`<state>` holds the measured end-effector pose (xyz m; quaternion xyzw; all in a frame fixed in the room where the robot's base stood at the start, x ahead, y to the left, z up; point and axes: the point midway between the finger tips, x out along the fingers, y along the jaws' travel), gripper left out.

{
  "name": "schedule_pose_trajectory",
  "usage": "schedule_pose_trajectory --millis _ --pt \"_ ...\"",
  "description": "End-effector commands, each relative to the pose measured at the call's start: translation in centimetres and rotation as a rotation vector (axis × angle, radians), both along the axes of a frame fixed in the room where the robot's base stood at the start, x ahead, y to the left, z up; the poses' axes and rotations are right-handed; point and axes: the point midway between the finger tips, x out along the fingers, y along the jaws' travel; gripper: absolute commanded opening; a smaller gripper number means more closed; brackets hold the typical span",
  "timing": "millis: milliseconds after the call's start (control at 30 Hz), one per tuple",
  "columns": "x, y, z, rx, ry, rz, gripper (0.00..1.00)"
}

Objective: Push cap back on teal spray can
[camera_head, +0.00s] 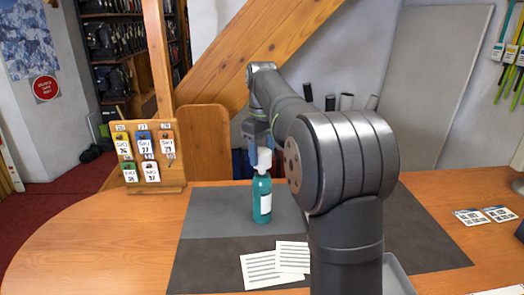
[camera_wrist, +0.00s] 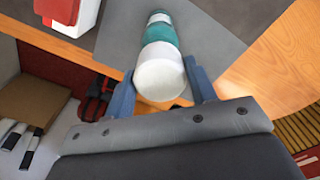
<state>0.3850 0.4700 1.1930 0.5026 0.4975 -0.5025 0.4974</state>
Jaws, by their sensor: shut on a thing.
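The teal spray can (camera_head: 262,202) stands upright on the grey mat, with a white label on its side. The white cap (camera_head: 264,158) is directly above the can's narrow top; I cannot tell if it is fully seated. My gripper (camera_head: 259,146), with blue fingers, points down and is shut on the cap. In the wrist view the cap (camera_wrist: 160,72) sits between the two fingers (camera_wrist: 160,86), and the teal can (camera_wrist: 160,36) shows beyond it, roughly in line. The cap hides the can's nozzle.
A wooden rack of numbered ski tags (camera_head: 148,155) stands left of the mat (camera_head: 210,222). Printed sheets (camera_head: 268,268) lie in front of the can. Two cards (camera_head: 485,215) lie at right. A red-and-white object (camera_wrist: 62,10) is near the can in the wrist view.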

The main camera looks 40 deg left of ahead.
Motion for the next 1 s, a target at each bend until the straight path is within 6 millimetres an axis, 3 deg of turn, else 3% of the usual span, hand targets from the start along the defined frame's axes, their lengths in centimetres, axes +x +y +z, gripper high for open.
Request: schedule_pose_trajectory --millis 1000 --pt "0.0 0.0 -1.4 0.0 0.0 0.0 0.27"
